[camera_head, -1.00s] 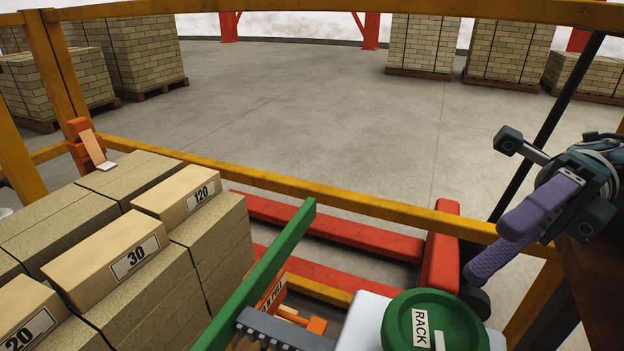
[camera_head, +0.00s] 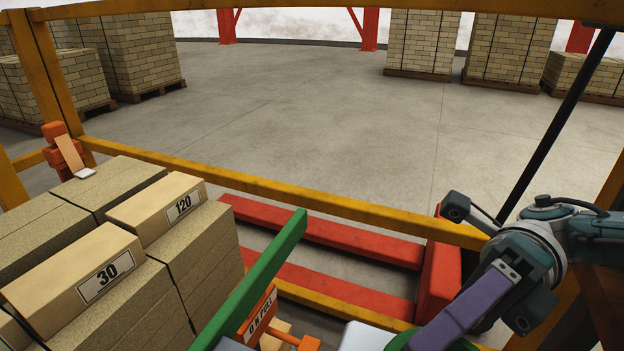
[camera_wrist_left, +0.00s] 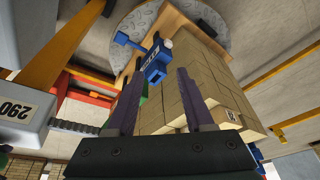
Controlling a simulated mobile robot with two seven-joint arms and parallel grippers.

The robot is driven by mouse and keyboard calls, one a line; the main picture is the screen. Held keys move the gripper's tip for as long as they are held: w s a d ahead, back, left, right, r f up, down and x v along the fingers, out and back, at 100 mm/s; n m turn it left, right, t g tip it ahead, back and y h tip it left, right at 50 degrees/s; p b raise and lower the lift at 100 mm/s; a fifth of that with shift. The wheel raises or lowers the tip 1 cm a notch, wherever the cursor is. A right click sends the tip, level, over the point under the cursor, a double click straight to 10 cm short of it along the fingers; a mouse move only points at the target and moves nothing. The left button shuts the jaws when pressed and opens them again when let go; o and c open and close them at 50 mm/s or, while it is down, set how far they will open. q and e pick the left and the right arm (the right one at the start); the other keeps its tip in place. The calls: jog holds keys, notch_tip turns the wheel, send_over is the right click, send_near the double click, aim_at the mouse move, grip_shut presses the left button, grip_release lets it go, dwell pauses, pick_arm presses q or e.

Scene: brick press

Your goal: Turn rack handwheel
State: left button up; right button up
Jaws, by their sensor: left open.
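The green RACK handwheel (camera_head: 401,341) is at the bottom edge of the head view. Only a sliver of its rim shows; the rest is covered by my right gripper or cut off by the frame. My right gripper (camera_head: 428,338) comes in from the right with its purple fingers pointing down-left over the wheel. I cannot tell whether it touches the rim or how wide its jaws are.
A long green bar (camera_head: 252,281) slants up beside the orange "PULL" sign (camera_head: 262,312). Brick stacks with blocks marked 30 (camera_head: 85,275) and 120 (camera_head: 165,205) stand at left. A yellow rail (camera_head: 300,192) crosses ahead. A toothed rack (camera_wrist_left: 76,126) shows in the left wrist view.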

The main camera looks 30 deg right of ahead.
jog(key=shift+s+a, duration=0.1)
jog(key=shift+a, duration=0.6)
grip_shut()
